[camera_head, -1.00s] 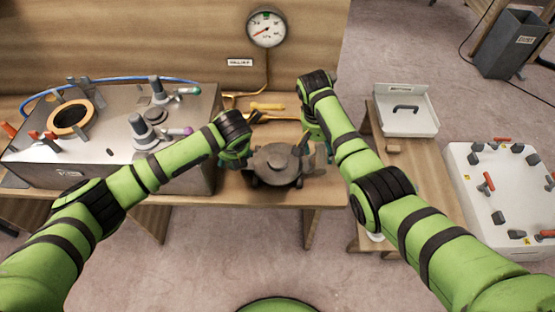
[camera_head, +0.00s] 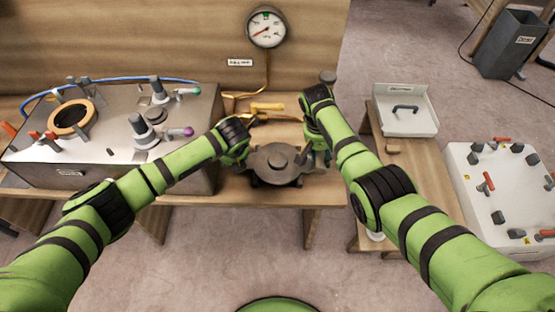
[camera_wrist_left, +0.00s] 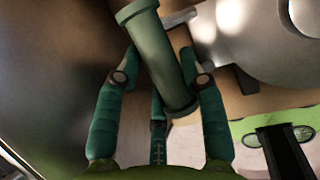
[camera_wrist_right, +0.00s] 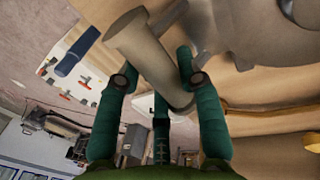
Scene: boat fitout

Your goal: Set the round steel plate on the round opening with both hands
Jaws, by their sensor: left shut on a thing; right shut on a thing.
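The round steel plate (camera_head: 275,170), dark grey with a raised knob in its middle, is at the front edge of the bench, between my grippers. My left gripper (camera_head: 240,156) is at its left side, shut on a bar-like handle (camera_wrist_left: 158,62). My right gripper (camera_head: 318,152) is at its right side, shut on the other handle (camera_wrist_right: 142,48). Part of the plate's pale metal also shows in the left wrist view (camera_wrist_left: 245,35). I cannot tell whether the plate touches the bench. The round opening (camera_head: 71,117), dark with a tan ring, is on top of the steel box at the left.
The steel box (camera_head: 110,160) carries upright clamps and levers around the opening. A pressure gauge (camera_head: 266,27) is on the back panel, with yellow tools (camera_head: 267,106) on the bench below. A white tray (camera_head: 405,122) and a white panel with red handles (camera_head: 490,205) stand at the right.

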